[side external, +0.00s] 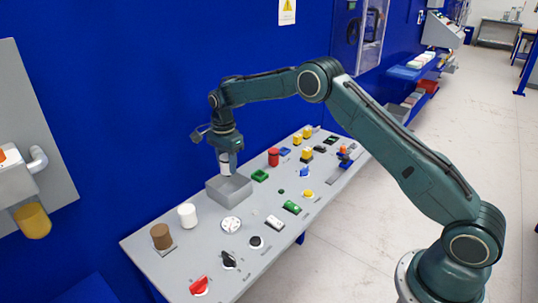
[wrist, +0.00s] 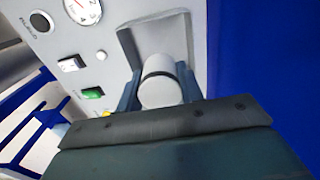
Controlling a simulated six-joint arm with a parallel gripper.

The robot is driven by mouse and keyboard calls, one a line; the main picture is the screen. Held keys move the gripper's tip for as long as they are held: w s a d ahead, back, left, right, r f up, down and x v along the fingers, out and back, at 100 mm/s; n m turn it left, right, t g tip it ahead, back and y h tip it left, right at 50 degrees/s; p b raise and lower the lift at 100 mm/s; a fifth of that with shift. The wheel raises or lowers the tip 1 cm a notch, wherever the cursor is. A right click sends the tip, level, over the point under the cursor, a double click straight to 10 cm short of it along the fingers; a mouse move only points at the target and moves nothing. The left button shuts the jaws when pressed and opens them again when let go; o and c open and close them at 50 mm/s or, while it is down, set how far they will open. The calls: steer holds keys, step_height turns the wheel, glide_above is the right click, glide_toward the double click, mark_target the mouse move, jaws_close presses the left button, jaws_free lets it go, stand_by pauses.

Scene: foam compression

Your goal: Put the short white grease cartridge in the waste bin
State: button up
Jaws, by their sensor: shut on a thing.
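My gripper (side external: 225,161) is shut on a short white grease cartridge (wrist: 161,90), with one finger on each side of it in the wrist view. The cartridge has a dark band around it and also shows below my wrist in the side view (side external: 226,169). A grey box (side external: 236,191), which looks like the waste bin, sits on the panel directly below. In the wrist view the bin (wrist: 127,42) lies behind the cartridge, its raised walls around a paler inside. The cartridge's lower end is close to the bin's rim; I cannot tell whether it is inside.
A white cylinder (side external: 187,216) and a brown cylinder (side external: 162,236) stand left of the bin. A round gauge (side external: 231,225) lies in front of it. A green square (side external: 260,175) and red cylinder (side external: 273,156) are to its right. The blue wall (side external: 160,110) rises behind.

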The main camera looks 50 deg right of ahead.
mark_target(226, 156)
steer(key=shift+f, duration=1.7)
steer(key=shift+f, duration=2.15)
steer(key=shift+f, duration=0.15)
steer(key=o, duration=1.2)
steer(key=shift+c, duration=0.2)
step_height(226, 156, up, 11)
steer(key=shift+r, duration=0.7)
